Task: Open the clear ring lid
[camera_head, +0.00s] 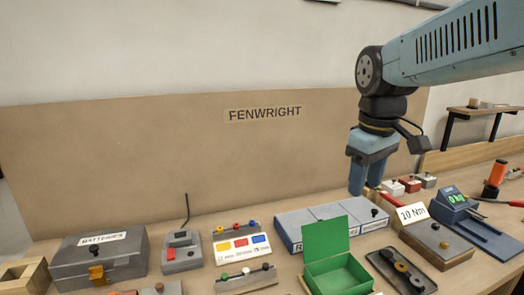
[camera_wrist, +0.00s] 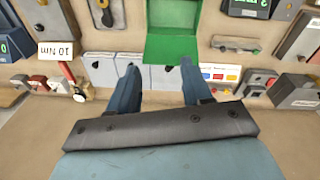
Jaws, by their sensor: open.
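A long blue-grey box (camera_head: 343,214) with three pale lids in a row lies on the bench. Its leftmost lid (camera_head: 294,222) has a front label starting with R, the rest hidden behind a raised green lid; this seems to be the ring lid, and it looks shut. Its clearness cannot be told. My gripper (camera_head: 364,187) points down above the right part of the box, apart from it. In the wrist view, my gripper (camera_wrist: 158,69) is open and empty, with the pale lids (camera_wrist: 100,68) beyond and between its fingers.
An open green box (camera_head: 338,273) stands in front of the long box, its lid (camera_head: 322,238) raised close to it. A 10 Nm sign (camera_head: 411,213) and a dark tray (camera_head: 402,270) are at the right. A grey batteries case (camera_head: 98,260) is at the left.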

